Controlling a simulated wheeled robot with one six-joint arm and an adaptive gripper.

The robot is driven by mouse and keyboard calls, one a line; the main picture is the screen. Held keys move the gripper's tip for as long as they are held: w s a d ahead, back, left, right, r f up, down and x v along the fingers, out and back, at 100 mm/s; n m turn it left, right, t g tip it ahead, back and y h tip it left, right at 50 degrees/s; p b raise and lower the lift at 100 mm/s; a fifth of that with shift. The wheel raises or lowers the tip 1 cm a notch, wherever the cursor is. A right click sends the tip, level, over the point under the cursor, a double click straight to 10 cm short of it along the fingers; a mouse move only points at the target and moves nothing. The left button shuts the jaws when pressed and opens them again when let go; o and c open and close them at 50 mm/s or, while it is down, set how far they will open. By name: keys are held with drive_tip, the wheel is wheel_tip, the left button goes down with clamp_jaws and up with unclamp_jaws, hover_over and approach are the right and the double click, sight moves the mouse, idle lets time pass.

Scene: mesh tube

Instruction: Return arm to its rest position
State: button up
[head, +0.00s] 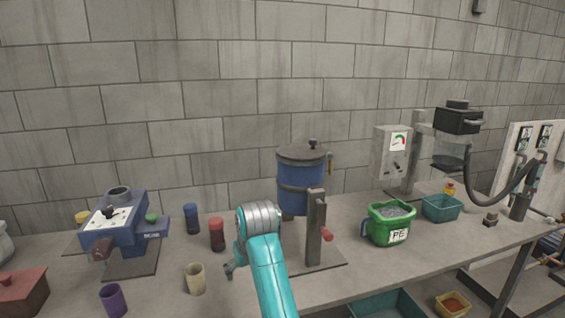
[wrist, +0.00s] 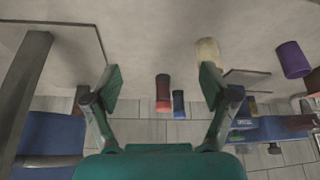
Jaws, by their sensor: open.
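My teal arm reaches over the bench in the head view, bent at a silver joint. My gripper (head: 232,268) shows partly at the left of that joint, mostly hidden behind the arm. In the wrist view my gripper (wrist: 158,85) has its two fingers spread wide. A red cup (wrist: 162,92) and a blue cup (wrist: 179,103) appear beyond and between the fingers, not held. A cream cup (wrist: 208,52) appears by the right fingertip; I cannot tell whether they touch.
The bench holds a blue lidded drum (head: 302,185) on a stand just right of my arm, a blue machine (head: 112,228), a purple cup (head: 113,300), a red box (head: 22,292), a green PE bucket (head: 390,224) and a teal tray (head: 441,208). A brick wall stands behind.

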drive_tip(key=s+d+f+t, duration=0.1)
drive_tip(key=s+d+f, duration=0.2)
drive_tip(key=f, duration=0.4)
drive_tip(key=s+d+f+m+t, duration=0.1)
drive_tip(key=s+d+f, duration=0.15)
drive_tip(key=f, duration=0.55)
drive_tip(key=s+d+f+t, duration=0.1)
drive_tip(key=s+d+f, duration=0.25)
drive_tip(key=f, duration=0.35)
drive_tip(key=s+d+f+m+t, duration=0.1)
drive_tip(key=s+d+f, duration=0.4)
drive_tip(key=s, duration=0.2)
drive_tip(key=s+d+f+m+t, duration=0.1)
drive_tip(key=s+d+f, duration=0.35)
drive_tip(key=s, duration=0.35)
drive_tip(key=s+d+r+m+t+h, duration=0.1)
drive_tip(key=s+d+r, duration=0.15)
drive_tip(key=s, duration=0.65)
drive_tip(key=s+d+r+t, duration=0.15)
drive_tip(key=s+d, duration=0.25)
drive_tip(key=s, duration=0.5)
drive_tip(key=s+d+r+m+t+h, duration=0.1)
drive_tip(key=s+d+r+t, duration=0.2)
drive_tip(key=s+r, duration=1.2)
drive_tip(key=shift+s, duration=0.55)
